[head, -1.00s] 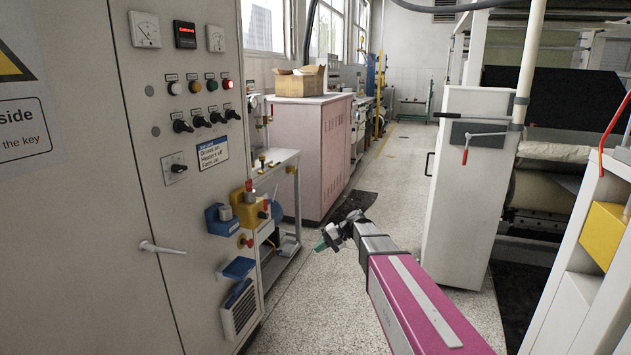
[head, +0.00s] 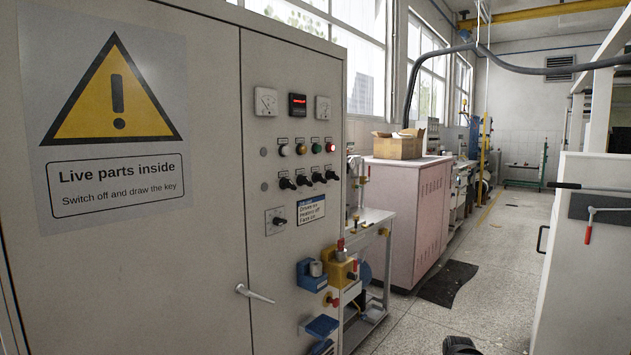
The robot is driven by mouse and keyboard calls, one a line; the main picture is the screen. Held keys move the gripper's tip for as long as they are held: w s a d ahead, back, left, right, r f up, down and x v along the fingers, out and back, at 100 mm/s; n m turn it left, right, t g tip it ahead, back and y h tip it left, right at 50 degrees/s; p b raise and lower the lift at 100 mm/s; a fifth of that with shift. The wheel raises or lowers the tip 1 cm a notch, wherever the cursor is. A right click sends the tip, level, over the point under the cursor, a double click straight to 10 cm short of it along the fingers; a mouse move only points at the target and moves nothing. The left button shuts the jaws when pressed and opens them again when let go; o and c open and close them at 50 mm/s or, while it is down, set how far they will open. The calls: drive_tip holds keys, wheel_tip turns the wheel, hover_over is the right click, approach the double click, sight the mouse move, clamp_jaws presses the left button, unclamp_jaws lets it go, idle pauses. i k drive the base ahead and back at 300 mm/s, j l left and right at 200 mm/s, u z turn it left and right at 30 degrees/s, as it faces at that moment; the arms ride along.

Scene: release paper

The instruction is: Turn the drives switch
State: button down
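The grey control cabinet (head: 262,130) fills the left and middle of the head view. Its right door carries a row of several black rotary switches (head: 303,181) below coloured lamps. Another black rotary switch (head: 280,221) sits lower on its own plate. Labels above the switches are too small to read, so I cannot tell which is the drives switch. A blue-headed card (head: 311,209) beside the lower switch appears to list drives, heaters and fans. My gripper's fingers are not in view; only a dark rounded part, likely of my arm, shows at the bottom edge, well right of the switches.
A door handle (head: 254,293) sticks out from the cabinet. A pink cabinet (head: 405,215) with a cardboard box (head: 398,145) stands behind. Open floor (head: 500,260) lies right of it, before a white machine (head: 590,270).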

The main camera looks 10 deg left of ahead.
sight(305, 180)
drive_tip(key=u, duration=1.1)
